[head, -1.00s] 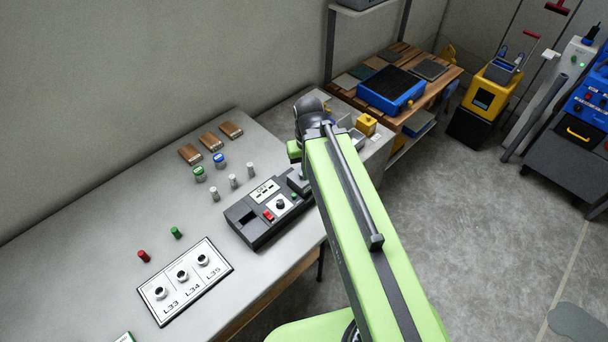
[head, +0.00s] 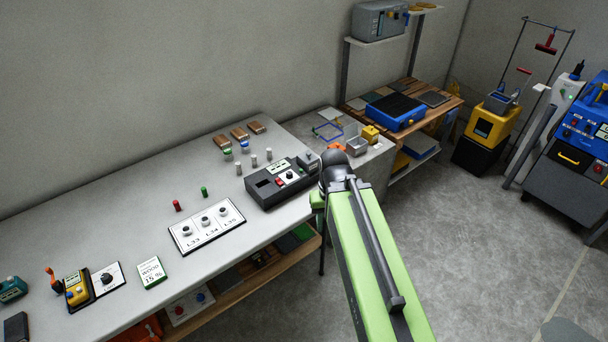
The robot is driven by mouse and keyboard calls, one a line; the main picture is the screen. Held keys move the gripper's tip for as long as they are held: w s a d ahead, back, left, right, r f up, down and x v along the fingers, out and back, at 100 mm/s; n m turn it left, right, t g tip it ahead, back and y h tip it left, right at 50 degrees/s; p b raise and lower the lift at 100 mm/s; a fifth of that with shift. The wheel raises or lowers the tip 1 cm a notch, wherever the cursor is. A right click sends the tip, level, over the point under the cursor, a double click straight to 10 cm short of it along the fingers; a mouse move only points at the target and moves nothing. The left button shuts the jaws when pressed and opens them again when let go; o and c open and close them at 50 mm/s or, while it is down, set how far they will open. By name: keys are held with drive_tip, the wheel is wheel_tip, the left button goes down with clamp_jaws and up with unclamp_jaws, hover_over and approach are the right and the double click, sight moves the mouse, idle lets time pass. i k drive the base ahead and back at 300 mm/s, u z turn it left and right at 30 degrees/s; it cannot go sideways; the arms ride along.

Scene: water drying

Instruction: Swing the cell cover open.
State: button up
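A dark grey bench instrument (head: 264,200) sits on the pale workbench, left of my arm. Its top has a dark recess at the left, a small display, a red button and a black knob on a white panel. A grey block (head: 308,161) stands at its right end, close to my arm; I cannot tell whether this is the cell cover. No cover stands visibly raised. My green arm reaches forward just right of the instrument, and its dark end joint is beside the bench's right edge.
On the workbench (head: 120,227) are a white plate (head: 188,244) marked L33, L34, L35, small weights, wooden blocks (head: 239,134), red and green pegs and a yellow device (head: 77,289). A wooden table with a blue tray (head: 396,122) stands behind.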

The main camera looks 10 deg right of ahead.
sight(307, 161)
drive_tip(key=u, duration=0.55)
drive_tip(key=i, duration=0.9)
drive_tip(key=u, duration=0.6)
